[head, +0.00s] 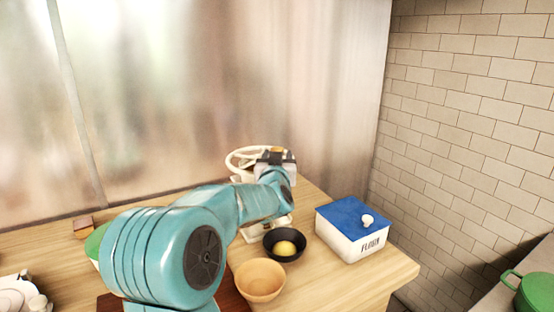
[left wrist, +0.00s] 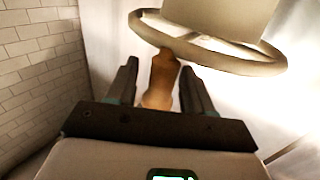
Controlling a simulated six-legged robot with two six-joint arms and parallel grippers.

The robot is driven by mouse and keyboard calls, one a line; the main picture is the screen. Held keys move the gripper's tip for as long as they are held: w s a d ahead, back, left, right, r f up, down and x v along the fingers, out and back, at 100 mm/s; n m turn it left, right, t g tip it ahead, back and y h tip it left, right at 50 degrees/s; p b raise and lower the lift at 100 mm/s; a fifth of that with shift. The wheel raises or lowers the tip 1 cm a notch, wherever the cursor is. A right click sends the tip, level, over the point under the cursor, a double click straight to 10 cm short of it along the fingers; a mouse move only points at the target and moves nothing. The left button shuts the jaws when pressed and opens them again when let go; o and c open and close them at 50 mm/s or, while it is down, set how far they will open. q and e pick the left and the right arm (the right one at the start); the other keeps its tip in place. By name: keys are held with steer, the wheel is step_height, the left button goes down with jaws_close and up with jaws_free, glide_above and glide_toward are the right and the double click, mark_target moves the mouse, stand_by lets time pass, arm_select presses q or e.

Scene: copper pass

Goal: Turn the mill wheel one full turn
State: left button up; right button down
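The cream mill wheel (head: 234,158) stands on the mill at the back of the wooden counter, partly hidden by my left arm. Its rim (left wrist: 263,68) crosses the top of the left wrist view. A brown wooden handle (left wrist: 161,80) meets the rim and lies between the two fingers of my left gripper (left wrist: 160,88). Narrow gaps show between the handle and the fingers, so the gripper looks open around it. In the head view my left gripper (head: 277,157) is at the wheel's right side. My right gripper is not in view.
A black bowl (head: 270,254) holding something yellow and a tan bowl (head: 260,282) stand in front of the mill. A white flour box (head: 345,240) with a blue lid is to the right. A metallic wall rises behind the counter. A green pot (head: 535,292) is at far right.

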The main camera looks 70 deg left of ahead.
arm_select(q)
steer(key=shift+s, duration=0.1)
steer(key=v, duration=1.6)
steer(key=shift+d, duration=0.15)
